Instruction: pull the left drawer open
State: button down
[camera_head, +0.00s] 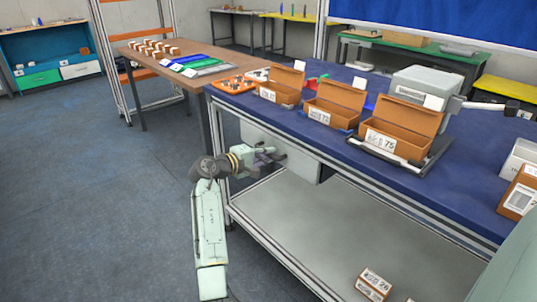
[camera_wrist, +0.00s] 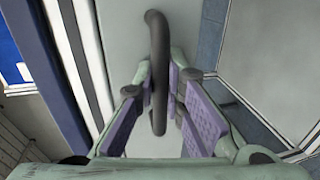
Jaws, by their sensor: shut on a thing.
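The light grey drawer (camera_head: 303,166) hangs under the near edge of the blue-topped workbench (camera_head: 340,140). My gripper (camera_head: 270,155) reaches its front from the left. In the wrist view, the dark bar handle (camera_wrist: 157,35) runs between the purple-padded fingers of my gripper (camera_wrist: 165,95), which is shut on it. The pale drawer front (camera_wrist: 122,35) lies behind the handle. My gripper covers part of the front in the head view, and I cannot tell how far the drawer is out.
Orange-brown open boxes (camera_head: 402,128) stand on the workbench. A grey lower shelf (camera_head: 330,230) lies below, with a small labelled box (camera_head: 374,284) on it. A wooden table (camera_head: 165,62) stands behind at left. The blue-grey floor (camera_head: 90,190) at left is clear.

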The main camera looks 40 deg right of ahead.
jog(key=f+p+v, duration=0.2)
jog(key=v, duration=0.9)
jog(key=a+f+p+v, duration=0.1)
jog(key=f+p+v, duration=0.1)
jog(key=v, duration=1)
jog(key=shift+s+a+f+p, duration=0.25)
jog(key=shift+s+f+p, duration=0.1)
jog(key=shift+p, duration=0.2)
jog(key=c, duration=1.9)
grip_release()
jog(key=shift+w, duration=0.1)
jog(key=shift+c, duration=0.2)
jog(key=v, duration=1.2)
